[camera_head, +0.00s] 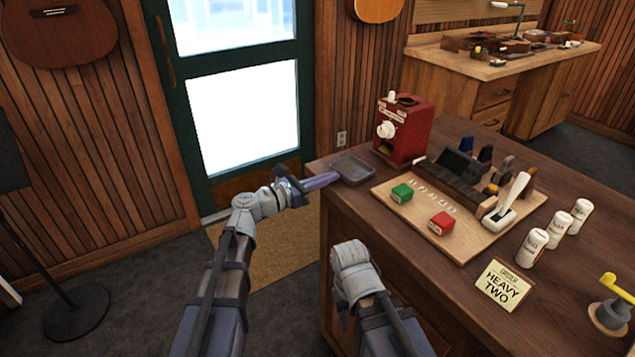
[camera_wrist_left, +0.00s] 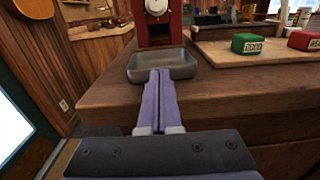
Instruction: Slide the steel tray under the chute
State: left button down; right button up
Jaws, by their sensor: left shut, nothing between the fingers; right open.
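The steel tray (camera_head: 353,169), shallow and grey, lies at the counter's left edge, in front of the red machine (camera_head: 414,118). In the left wrist view, the tray (camera_wrist_left: 177,73) sits just before the red machine's dark lower opening; the chute itself is not clearly seen. My left gripper (camera_head: 337,177) is shut and empty, its purple fingers pointing at the tray. In the left wrist view its fingertips (camera_wrist_left: 160,73) overlap the tray's near wall; I cannot tell whether they touch. My right wrist shows low, beside the counter front; its fingers are hidden.
On the counter (camera_head: 400,230), a wooden board (camera_head: 396,209) carries a green box (camera_head: 401,193), a red box (camera_head: 441,223) and a white-handled lever (camera_head: 513,195). Bare wood lies around the tray.

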aim_at(352, 171)
pick_arm(q)
jog(key=shift+w+d, duration=0.1)
jog(key=shift+d, duration=0.05)
jog(key=x, duration=0.3)
jog(key=shift+w+d, duration=0.2)
jog(key=shift+d, duration=0.05)
jog(key=shift+s+a, duration=0.1)
